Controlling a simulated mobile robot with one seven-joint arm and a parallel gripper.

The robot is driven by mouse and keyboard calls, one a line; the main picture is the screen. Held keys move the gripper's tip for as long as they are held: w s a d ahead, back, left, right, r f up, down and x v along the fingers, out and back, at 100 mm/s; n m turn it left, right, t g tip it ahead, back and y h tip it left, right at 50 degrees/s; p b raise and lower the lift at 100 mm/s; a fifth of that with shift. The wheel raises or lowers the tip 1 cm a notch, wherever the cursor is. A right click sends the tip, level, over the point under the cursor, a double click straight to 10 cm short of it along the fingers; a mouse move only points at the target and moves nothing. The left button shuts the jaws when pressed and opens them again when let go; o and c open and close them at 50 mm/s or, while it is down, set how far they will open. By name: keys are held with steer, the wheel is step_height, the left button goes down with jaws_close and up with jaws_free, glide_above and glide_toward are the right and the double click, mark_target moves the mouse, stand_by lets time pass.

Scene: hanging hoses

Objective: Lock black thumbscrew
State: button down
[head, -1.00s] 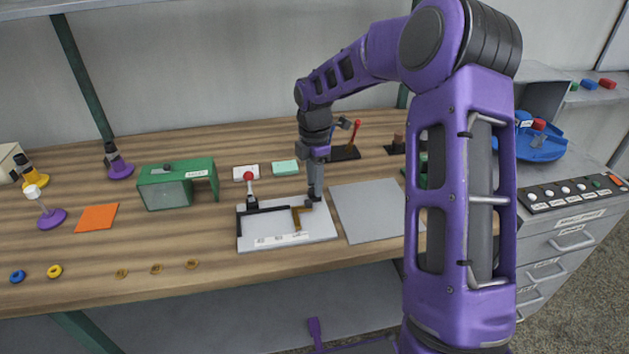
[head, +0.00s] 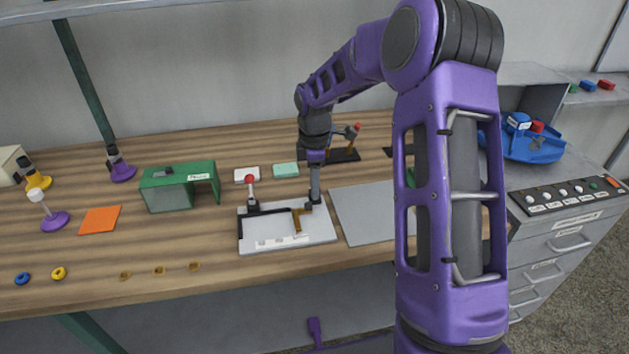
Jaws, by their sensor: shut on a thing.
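A white fixture board (head: 288,240) lies near the front of the wooden bench, with a black angled bar (head: 270,211) and a brown bracket (head: 297,222) on it. A red-knobbed lever (head: 250,190) stands at its left back corner. My gripper (head: 315,198) points straight down at the board's right back part, just beyond the brown bracket. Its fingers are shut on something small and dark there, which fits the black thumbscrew. The fingers hide most of it, and its turn cannot be made out.
A grey mat (head: 370,214) lies right of the board, partly behind my arm. A green box (head: 180,187) stands to the left, with white and mint blocks (head: 285,170) behind the board. Bench around the orange square (head: 99,220) is mostly clear.

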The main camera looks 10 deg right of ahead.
steer(key=m, duration=0.3)
steer(key=shift+r+m+p, duration=0.1)
steer(key=shift+m+p, duration=0.2)
steer(key=shift+p, duration=0.1)
steer(key=m, duration=0.3)
steer(key=shift+m, duration=0.3)
steer(key=m+p, duration=0.1)
steer(key=m, duration=0.5)
steer(key=shift+m, duration=0.3)
steer(key=c, duration=0.5)
jaws_free()
step_height(320, 180, up, 17)
steer(key=shift+r+p, duration=0.15)
steer(key=shift+p, duration=0.75)
